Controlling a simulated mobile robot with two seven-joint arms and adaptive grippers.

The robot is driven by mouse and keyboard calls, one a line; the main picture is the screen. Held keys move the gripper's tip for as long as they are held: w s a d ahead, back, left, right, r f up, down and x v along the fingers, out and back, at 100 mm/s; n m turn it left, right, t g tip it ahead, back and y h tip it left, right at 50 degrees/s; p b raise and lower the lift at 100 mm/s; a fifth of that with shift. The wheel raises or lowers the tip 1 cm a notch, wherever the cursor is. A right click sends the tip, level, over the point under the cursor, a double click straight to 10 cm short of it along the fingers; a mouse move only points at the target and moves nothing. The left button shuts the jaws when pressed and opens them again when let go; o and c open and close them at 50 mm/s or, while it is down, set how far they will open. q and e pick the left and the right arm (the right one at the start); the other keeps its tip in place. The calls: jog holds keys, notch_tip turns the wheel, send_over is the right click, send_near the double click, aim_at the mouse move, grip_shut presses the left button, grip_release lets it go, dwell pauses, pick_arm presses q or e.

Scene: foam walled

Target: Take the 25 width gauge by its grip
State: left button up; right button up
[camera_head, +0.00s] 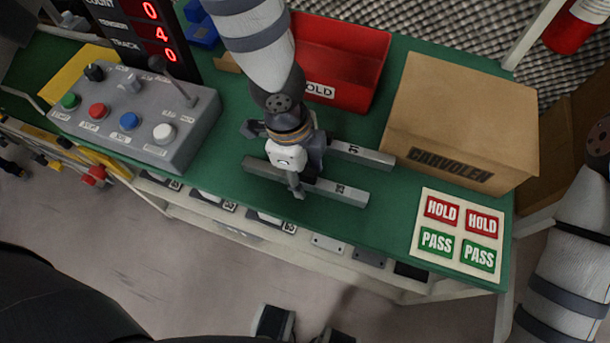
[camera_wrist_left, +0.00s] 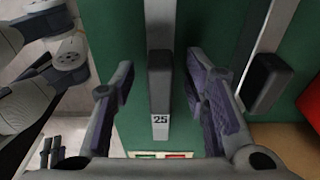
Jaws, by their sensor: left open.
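The 25 width gauge (camera_head: 341,191) is a grey bar lying on the green bench, marked 25 near its right end. In the left wrist view, its dark raised grip (camera_wrist_left: 160,88) stands between my fingers, with the 25 label (camera_wrist_left: 160,119) below it. My left gripper (camera_head: 298,182) is over this gauge in the head view and hides part of it. In the wrist view the left gripper (camera_wrist_left: 160,80) is open, with visible gaps between both fingers and the grip. My right arm (camera_head: 570,250) is at the right; its gripper is out of view.
A second gauge (camera_head: 360,154) lies parallel behind, its dark grip (camera_wrist_left: 268,84) close to one finger. A red bin (camera_head: 350,50), a cardboard box (camera_head: 460,110), a HOLD/PASS board (camera_head: 460,229) and a button panel (camera_head: 140,120) surround the area.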

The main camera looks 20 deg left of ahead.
pick_arm(q)
grip_shut()
jog(key=shift+r, duration=0.1)
